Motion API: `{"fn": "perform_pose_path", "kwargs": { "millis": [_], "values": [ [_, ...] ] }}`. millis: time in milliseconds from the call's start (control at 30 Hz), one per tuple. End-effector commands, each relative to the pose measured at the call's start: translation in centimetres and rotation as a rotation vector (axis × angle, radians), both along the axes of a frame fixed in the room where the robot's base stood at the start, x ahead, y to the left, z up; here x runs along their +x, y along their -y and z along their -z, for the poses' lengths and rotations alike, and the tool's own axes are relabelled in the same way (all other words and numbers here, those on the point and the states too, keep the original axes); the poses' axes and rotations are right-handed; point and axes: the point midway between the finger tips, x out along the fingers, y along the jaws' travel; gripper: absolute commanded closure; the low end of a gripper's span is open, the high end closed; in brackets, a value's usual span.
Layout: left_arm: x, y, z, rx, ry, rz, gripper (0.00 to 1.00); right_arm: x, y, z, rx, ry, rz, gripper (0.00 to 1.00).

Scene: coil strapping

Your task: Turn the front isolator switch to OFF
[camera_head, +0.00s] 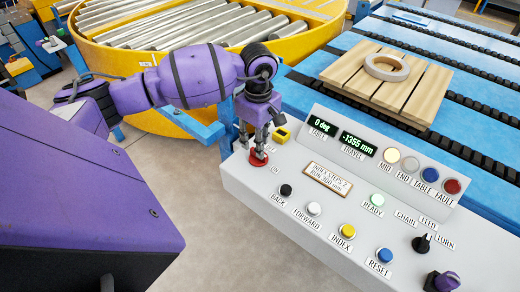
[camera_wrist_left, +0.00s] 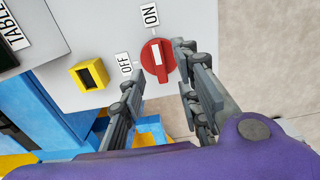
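The red round isolator switch (camera_head: 259,158) sits at the left end of the grey control panel. In the left wrist view the switch (camera_wrist_left: 158,62) has a white bar that lines up roughly with the ON label (camera_wrist_left: 150,14). The OFF label (camera_wrist_left: 124,63) is to its left. My left gripper (camera_head: 253,147) is right over the switch, pointing down. In the left wrist view its fingers (camera_wrist_left: 161,60) are apart, one on each side of the switch, with nothing clearly gripped. Whether they touch the switch I cannot tell.
A yellow block (camera_wrist_left: 89,74) stands beside the switch; it also shows in the head view (camera_head: 281,136). The panel (camera_head: 300,234) carries several buttons, lamps and a black selector (camera_head: 422,243). Behind are a yellow roller turntable (camera_head: 145,75) and a blue conveyor with a wooden pallet (camera_head: 385,85).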

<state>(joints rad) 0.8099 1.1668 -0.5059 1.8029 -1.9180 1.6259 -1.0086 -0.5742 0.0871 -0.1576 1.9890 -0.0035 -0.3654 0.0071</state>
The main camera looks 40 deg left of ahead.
Motion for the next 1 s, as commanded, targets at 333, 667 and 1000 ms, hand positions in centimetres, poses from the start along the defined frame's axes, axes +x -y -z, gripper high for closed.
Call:
{"fn": "perform_pose_path", "kwargs": {
  "millis": [333,667,1000],
  "values": [
    [0.0,0.1,4.1,-0.002,0.0,-0.001,0.7,-0.5,-0.3,0.1,0.006,-0.013,0.001,0.6],
    [0.0,0.0,4.3,-0.002,0.0,-0.002,0.75,-0.6,-0.6,0.2,0.013,-0.014,0.009,0.6],
    [0.0,0.1,4.3,-0.002,0.0,-0.002,1.0,-0.5,-0.6,0.1,0.012,-0.012,0.007,0.6]
  ]
}}
